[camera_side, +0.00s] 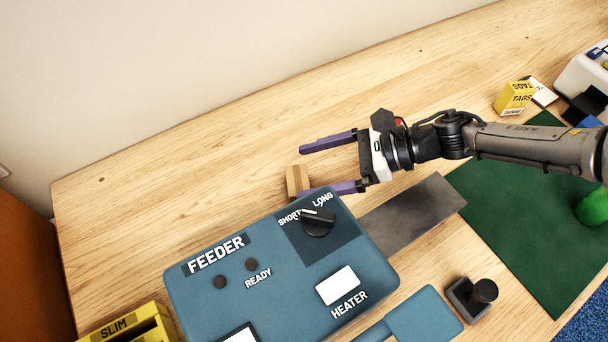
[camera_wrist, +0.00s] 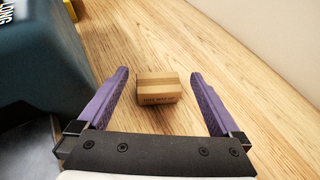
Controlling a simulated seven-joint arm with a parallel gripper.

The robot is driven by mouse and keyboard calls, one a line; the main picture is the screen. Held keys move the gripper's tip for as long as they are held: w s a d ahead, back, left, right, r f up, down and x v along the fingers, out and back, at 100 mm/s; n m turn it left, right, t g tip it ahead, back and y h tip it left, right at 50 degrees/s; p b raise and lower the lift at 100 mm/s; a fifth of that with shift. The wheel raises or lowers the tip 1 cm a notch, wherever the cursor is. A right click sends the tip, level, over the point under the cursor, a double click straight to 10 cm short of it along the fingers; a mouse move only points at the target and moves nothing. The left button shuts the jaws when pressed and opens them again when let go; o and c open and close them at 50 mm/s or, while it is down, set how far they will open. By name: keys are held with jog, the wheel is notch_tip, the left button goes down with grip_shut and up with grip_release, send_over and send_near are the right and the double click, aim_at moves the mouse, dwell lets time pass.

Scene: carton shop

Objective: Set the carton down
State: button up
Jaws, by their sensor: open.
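A small brown carton (camera_wrist: 158,87) with a darker tape strip rests on the wooden table. In the wrist view it lies between and slightly beyond the two purple fingers, with gaps on both sides. In the side view only part of the carton (camera_side: 294,180) shows, just behind the feeder box. My gripper (camera_side: 316,168) is open, and its fingers point left. The wrist view shows the open gripper (camera_wrist: 164,85) holding nothing.
The blue feeder box (camera_side: 270,265), with a knob and buttons, stands close beside the near finger. A grey strip (camera_side: 415,212) and a green mat (camera_side: 525,200) lie to the right. A yellow tags box (camera_side: 514,98) is at the back right. The table's left part is clear.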

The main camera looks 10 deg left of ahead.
jog(key=w+d+r+m+t, duration=0.4)
jog(key=w+d+r+m, duration=0.2)
jog(key=r, duration=0.3)
jog(key=w+d+r+m+t, duration=0.4)
jog(key=w+d+r+m, duration=0.15)
jog(key=r, duration=0.35)
jog(key=w+d+r+m+t+h, duration=0.2)
jog(key=d+r+m+t+h, duration=0.15)
jog(key=d+m, duration=0.5)
jog(key=w+d+r+m+t+h, duration=0.15)
jog(key=d+r+m+t, duration=0.35)
jog(key=d, duration=0.7)
jog(key=s+d+f+m+g+h, duration=0.2)
jog(key=s+d+m+h, duration=0.2)
jog(key=s+d+m, duration=0.5)
jog(key=s+d+f+m+g+h, duration=0.15)
jog(key=s+d+m+h, duration=0.35)
jog(key=d+m, duration=0.65)
jog(key=s+d+f+m+g, duration=0.1)
jog(key=s+f+m, duration=0.2)
jog(key=s, duration=0.4)
jog(key=s+d+f+m+g+y, duration=0.1)
jog(key=s+d+f+m+g, duration=0.1)
jog(key=s, duration=0.4)
jog(key=s+d+f+m+g, duration=0.1)
jog(key=s+f+m, duration=0.3)
jog(key=s+m, duration=0.2)
jog(key=shift+s+d+g, duration=0.15)
jog(key=shift+s+g, duration=0.25)
jog(key=shift+s, duration=0.4)
